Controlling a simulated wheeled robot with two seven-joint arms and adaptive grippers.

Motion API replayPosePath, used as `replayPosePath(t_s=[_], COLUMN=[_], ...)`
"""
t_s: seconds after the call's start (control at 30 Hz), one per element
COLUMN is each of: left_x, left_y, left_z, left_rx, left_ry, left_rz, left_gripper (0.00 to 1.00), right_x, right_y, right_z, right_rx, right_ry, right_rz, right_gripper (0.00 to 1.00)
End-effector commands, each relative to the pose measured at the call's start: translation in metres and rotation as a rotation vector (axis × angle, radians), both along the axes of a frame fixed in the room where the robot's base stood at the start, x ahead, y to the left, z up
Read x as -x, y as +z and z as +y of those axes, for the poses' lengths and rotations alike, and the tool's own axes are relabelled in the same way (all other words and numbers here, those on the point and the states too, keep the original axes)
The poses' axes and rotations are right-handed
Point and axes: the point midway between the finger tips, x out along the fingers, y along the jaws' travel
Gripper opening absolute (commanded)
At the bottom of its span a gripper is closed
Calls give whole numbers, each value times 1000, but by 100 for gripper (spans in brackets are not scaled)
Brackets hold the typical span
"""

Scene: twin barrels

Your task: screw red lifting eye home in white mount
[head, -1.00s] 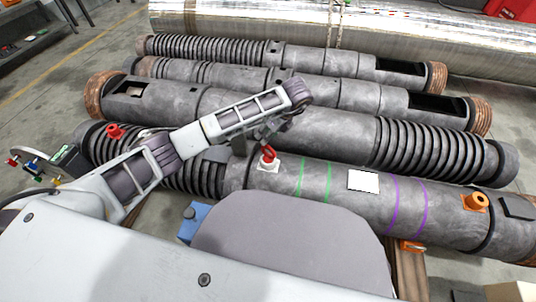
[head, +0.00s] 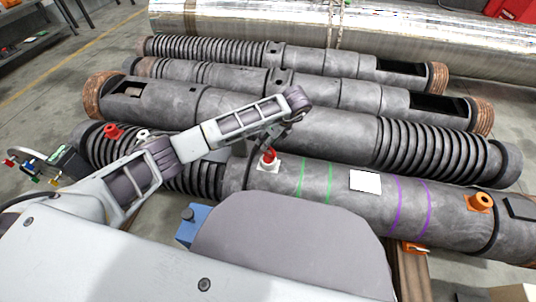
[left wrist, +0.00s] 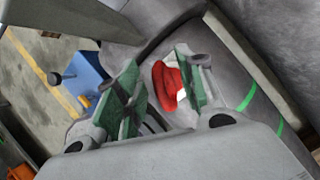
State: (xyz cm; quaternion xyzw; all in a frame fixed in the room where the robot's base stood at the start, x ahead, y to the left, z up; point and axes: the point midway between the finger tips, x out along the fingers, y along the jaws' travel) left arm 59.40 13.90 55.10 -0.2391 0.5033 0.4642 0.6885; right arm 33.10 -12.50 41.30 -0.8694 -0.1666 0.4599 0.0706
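The red lifting eye (head: 269,155) stands in the white mount (head: 267,167) on the near dark barrel (head: 345,198). My left gripper (head: 272,141) is just above and behind the eye in the head view. In the left wrist view my left gripper (left wrist: 158,88) has its two green-padded fingers spread apart. The red eye (left wrist: 168,86) lies between them, close to the right finger, with a clear gap to the left one. The white mount (left wrist: 183,95) is mostly hidden by the eye and that finger. My right gripper is not in view.
Another red eye (head: 112,131) stands at the far left and an orange fitting (head: 481,202) at the right. A white patch (head: 365,181) and green and purple bands mark the near barrel. A blue block (head: 192,224) is at its front. Several barrels lie behind.

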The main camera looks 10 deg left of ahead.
Motion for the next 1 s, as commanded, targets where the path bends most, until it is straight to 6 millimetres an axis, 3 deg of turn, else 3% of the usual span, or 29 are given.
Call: replayPosePath(t_s=[1.0], left_x=[0], left_y=[-37], left_z=[0], left_rx=[0], left_ry=[0], left_rz=[0], left_gripper=[38], right_x=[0], right_y=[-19], right_z=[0], right_rx=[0], right_ry=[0], right_rz=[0], right_gripper=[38])
